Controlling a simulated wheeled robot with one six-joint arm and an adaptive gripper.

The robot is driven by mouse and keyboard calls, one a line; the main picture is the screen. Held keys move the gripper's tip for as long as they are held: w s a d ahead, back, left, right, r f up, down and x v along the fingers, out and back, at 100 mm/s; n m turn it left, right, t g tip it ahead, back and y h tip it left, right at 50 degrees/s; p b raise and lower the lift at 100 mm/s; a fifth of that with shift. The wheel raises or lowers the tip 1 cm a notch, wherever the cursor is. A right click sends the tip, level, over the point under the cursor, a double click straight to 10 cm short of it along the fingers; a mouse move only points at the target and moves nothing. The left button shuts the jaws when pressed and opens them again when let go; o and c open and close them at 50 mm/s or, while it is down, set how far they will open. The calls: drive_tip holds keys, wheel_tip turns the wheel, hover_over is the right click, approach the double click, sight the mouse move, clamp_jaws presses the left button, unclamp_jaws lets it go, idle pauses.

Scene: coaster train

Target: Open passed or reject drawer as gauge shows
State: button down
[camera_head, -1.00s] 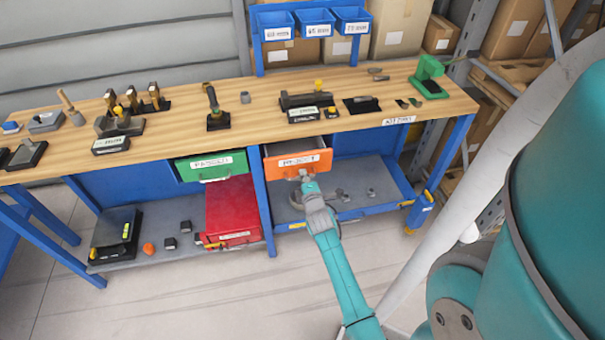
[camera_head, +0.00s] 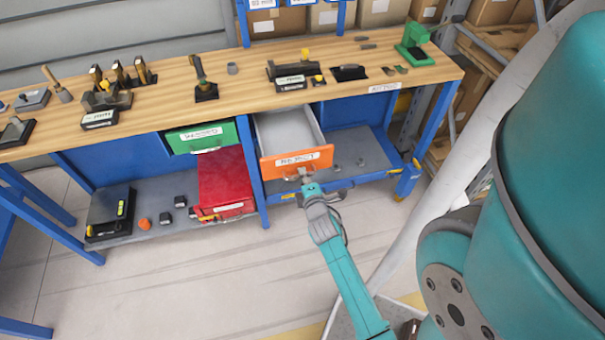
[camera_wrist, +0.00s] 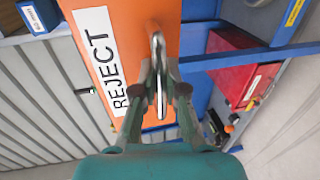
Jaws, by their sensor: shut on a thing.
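The orange reject drawer (camera_head: 297,162) is pulled out under the bench, and its pale interior shows empty from above. Its REJECT label fills the left of the wrist view (camera_wrist: 98,55). My gripper (camera_head: 308,183) is shut on the drawer's metal handle (camera_wrist: 158,60), at the drawer's front. The green drawer (camera_head: 201,138), which carries a white label, is closed to the left of the orange one. Gauges with small displays (camera_head: 290,83) stand on the bench top, but their readings are too small to tell.
A red box (camera_head: 226,183) and a black scale-like device (camera_head: 110,213) sit on the lower shelf at left. A blue bench leg (camera_head: 251,180) stands just left of the open drawer. The floor in front is clear.

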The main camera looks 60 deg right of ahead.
drive_tip(key=c, duration=1.2)
unclamp_jaws()
drive_tip(key=shift+a, duration=0.1)
drive_tip(key=v, duration=1.2)
drive_tip(key=s+a+m+t+y, duration=0.1)
drive_tip(key=s+a+t+y, duration=0.15)
drive_tip(key=a, duration=0.75)
drive_tip(key=s+a+r+m+t+y, duration=0.1)
drive_tip(key=s+a+r+m+y, duration=0.2)
drive_tip(key=a, duration=0.5)
drive_tip(key=s+a+r+m+t+y, duration=0.1)
drive_tip(key=s+a+r+m+y, duration=0.3)
drive_tip(key=s+a+r+y, duration=0.2)
drive_tip(key=s+a+r, duration=0.2)
drive_tip(key=s, duration=0.1)
drive_tip(key=shift+a+r, duration=0.2)
drive_tip(key=shift+a, duration=0.2)
